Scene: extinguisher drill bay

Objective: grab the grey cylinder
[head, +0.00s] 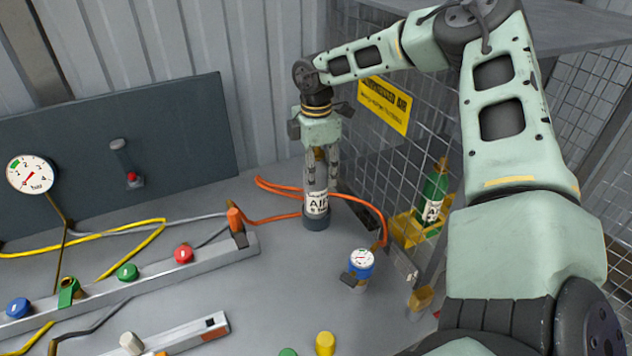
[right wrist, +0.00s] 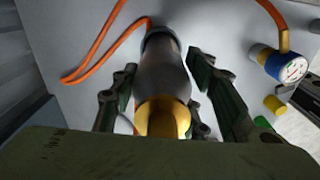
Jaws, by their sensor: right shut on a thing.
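The grey cylinder (head: 316,222) stands upright on the grey bench, with a white label reading "AIR". In the right wrist view the cylinder (right wrist: 163,62) shows its dark grey body and brass top between the fingers. My right gripper (head: 317,175) comes down from above and is shut on the cylinder, with a finger on either side of it; its fingers also show in the right wrist view (right wrist: 163,75). The gripper partly hides the cylinder's upper part in the head view. My left gripper is not in view.
An orange hose (head: 275,219) runs close by the cylinder. A blue gauge (head: 361,264) stands to its front right. A green bottle (head: 433,196) sits in a yellow holder by the mesh cage (head: 365,160). A rail with coloured knobs (head: 155,279) lies left.

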